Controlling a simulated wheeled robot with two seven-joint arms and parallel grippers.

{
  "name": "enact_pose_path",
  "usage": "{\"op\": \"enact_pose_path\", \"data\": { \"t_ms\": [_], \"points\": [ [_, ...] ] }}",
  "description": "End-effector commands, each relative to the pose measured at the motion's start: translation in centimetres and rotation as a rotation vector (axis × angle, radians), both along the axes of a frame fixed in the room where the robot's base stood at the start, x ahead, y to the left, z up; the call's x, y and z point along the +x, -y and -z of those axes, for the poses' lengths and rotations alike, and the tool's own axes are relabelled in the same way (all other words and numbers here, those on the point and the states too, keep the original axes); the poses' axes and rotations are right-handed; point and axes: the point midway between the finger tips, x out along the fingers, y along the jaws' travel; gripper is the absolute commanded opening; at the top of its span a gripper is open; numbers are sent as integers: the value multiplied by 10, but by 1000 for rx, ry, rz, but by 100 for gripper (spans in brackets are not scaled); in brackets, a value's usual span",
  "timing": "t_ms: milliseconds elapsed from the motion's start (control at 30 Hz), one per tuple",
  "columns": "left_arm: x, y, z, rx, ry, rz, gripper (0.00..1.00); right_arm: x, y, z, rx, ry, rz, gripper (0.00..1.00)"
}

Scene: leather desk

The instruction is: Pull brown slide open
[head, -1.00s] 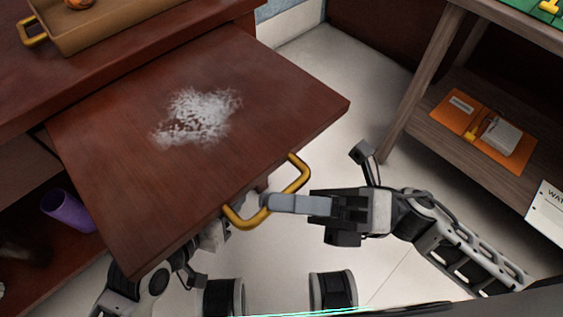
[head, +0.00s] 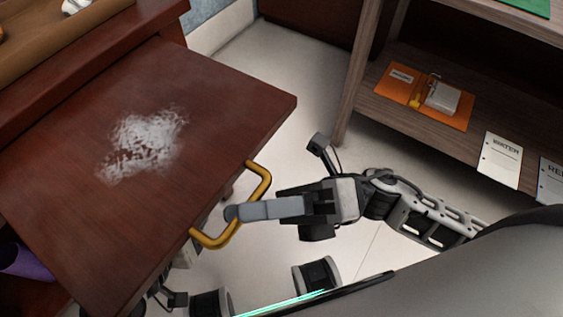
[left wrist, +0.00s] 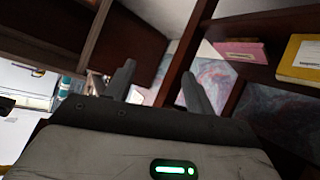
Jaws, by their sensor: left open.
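The brown slide (head: 215,95) is a dark wooden board that stands out from the desk, with a white powdery patch (head: 143,143) on top. Its yellow handle (head: 262,177) is on the front edge. My right gripper (head: 238,212) is at the handle's middle and appears shut on it; one finger crosses over the bar and the lower finger is hidden. In the left wrist view my left gripper (left wrist: 160,88) is open, with nothing between its fingers. In the head view my left arm is mostly hidden under the slide.
The desk (head: 110,50) carries a brown tray (head: 60,35). A purple cup (head: 25,262) sits under the slide at left. A wooden shelf (head: 385,120) with an orange binder (head: 398,92) and papers (head: 500,160) stands at right. Pale floor (head: 290,160) lies between.

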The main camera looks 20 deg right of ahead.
Motion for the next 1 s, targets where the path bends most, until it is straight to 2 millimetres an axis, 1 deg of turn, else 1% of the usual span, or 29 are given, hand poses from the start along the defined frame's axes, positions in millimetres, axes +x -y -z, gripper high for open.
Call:
{"op": "enact_pose_path", "data": {
  "t_ms": [200, 267, 333, 467, 600, 800, 900, 1000],
  "points": [
    [0, 0, 0, 0, 1, 0, 54, 0, 2, 1, 1, -1, -1, 32],
    [0, 0, 0, -1, 2, 0, 54, 0, 6, 3, 0, -2, -1, 32],
    [0, 0, 1, -2, 3, 0, 54, 0, 15, 7, -2, -2, 0, 32],
    [1, 0, 1, -5, 11, 0, 54, 1, 40, 18, -5, -3, 1, 32],
    [2, 1, -2, -6, 25, 4, 54, 2, 72, 32, -6, -5, 2, 32],
    [2, 1, -3, -8, 33, 5, 54, 4, 114, 49, -5, -4, 2, 32],
    [2, 1, -4, -10, 35, 5, 54, 4, 130, 55, -4, -2, 2, 32],
    [2, 2, -4, -12, 38, 5, 54, 4, 140, 59, -4, -1, 1, 32]
  ]
}}
